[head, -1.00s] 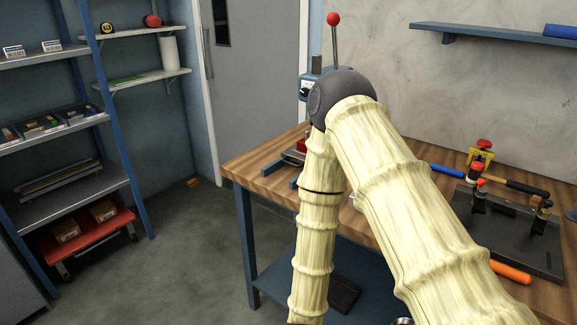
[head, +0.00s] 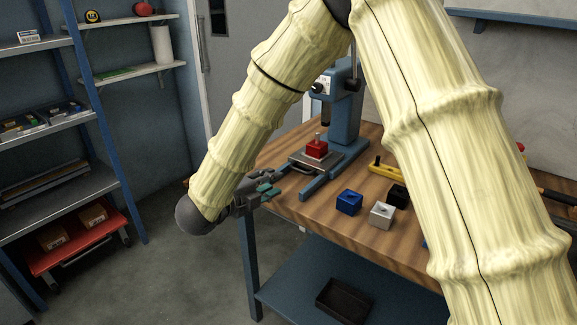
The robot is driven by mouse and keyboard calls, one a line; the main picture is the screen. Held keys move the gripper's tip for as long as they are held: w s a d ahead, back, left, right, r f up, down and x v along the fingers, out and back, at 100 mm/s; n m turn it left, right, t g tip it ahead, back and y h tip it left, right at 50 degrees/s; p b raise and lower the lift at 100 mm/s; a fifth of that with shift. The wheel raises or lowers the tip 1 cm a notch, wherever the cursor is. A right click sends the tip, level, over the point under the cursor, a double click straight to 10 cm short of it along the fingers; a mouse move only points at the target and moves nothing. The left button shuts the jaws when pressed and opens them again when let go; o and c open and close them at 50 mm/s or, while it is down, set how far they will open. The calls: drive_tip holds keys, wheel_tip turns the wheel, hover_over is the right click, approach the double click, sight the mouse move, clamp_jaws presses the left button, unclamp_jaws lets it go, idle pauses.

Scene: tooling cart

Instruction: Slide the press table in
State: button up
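The blue press (head: 345,115) stands on the wooden bench, partly hidden by my arm. Its press table (head: 301,160) is a flat grey plate, out in front of the column, with a red block (head: 317,149) on it. A handle (head: 288,168) shows at the plate's front left. My gripper (head: 270,190) is at the bench's left edge, just left of and below the handle, pointing toward the press. It looks apart from the handle, though contact is hard to judge. Its teal-tipped fingers are small here, and I cannot tell how far apart they are.
A blue block (head: 349,201), a silver block (head: 381,214) and a black block (head: 398,196) sit on the bench (head: 375,248) right of the press. A yellow tool (head: 387,170) lies behind them. Shelves (head: 60,205) stand at left. Floor between is clear.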

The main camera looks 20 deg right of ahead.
drive_tip(key=shift+w+d+r, duration=0.15)
drive_tip(key=shift+d+r, duration=0.05)
drive_tip(key=shift+d, duration=0.25)
drive_tip(key=p+x, duration=0.1)
drive_tip(key=x, duration=0.8)
drive_tip(key=shift+w+d, duration=0.15)
drive_tip(key=shift+d, duration=0.05)
drive_tip(key=shift+f, duration=0.1)
clamp_jaws()
